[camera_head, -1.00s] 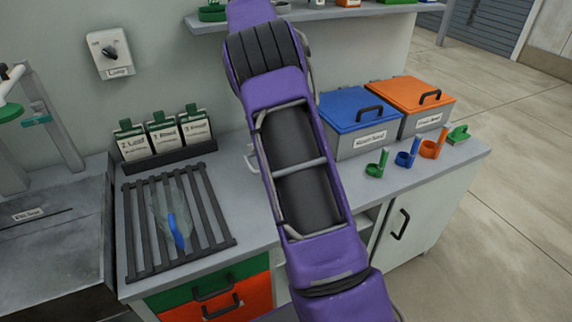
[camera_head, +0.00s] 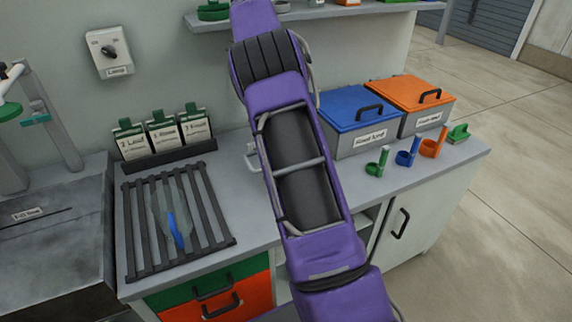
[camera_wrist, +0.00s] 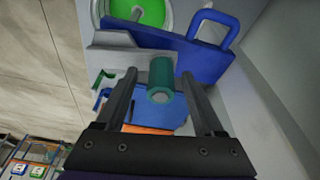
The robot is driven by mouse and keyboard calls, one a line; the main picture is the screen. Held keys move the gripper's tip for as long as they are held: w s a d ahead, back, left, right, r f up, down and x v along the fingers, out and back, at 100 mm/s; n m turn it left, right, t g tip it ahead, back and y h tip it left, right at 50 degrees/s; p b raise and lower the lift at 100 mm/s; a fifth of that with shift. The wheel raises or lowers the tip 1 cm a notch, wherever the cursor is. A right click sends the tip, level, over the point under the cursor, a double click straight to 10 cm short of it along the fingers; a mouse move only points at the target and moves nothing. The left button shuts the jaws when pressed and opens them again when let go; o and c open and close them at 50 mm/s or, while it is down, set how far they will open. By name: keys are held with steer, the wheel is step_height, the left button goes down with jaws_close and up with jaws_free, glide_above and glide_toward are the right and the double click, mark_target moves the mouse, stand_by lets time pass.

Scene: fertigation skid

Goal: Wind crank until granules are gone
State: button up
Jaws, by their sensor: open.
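In the wrist view, my gripper (camera_wrist: 158,78) is open, with one dark finger on each side of a teal cylindrical knob (camera_wrist: 161,76). The knob looks like the crank's grip. Gaps show on both sides, and I cannot tell how deep it sits between the fingers. Beyond it is a blue part (camera_wrist: 165,47) with a blue loop handle (camera_wrist: 212,28). At the top edge is a round, pale-rimmed vessel (camera_wrist: 168,18) with bright green inside; I cannot tell if this is granules. In the head view, my purple arm crosses the middle, and gripper and crank are out of view.
A shelf (camera_head: 320,13) runs above. A sink (camera_head: 60,250) is at left. The floor at right is clear.

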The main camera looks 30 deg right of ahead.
step_height(320, 180, up, 5)
steer(key=shift+w+r, duration=0.1)
steer(key=shift+a+r, duration=0.1)
steer(key=shift+r, duration=0.3)
stand_by(0.6)
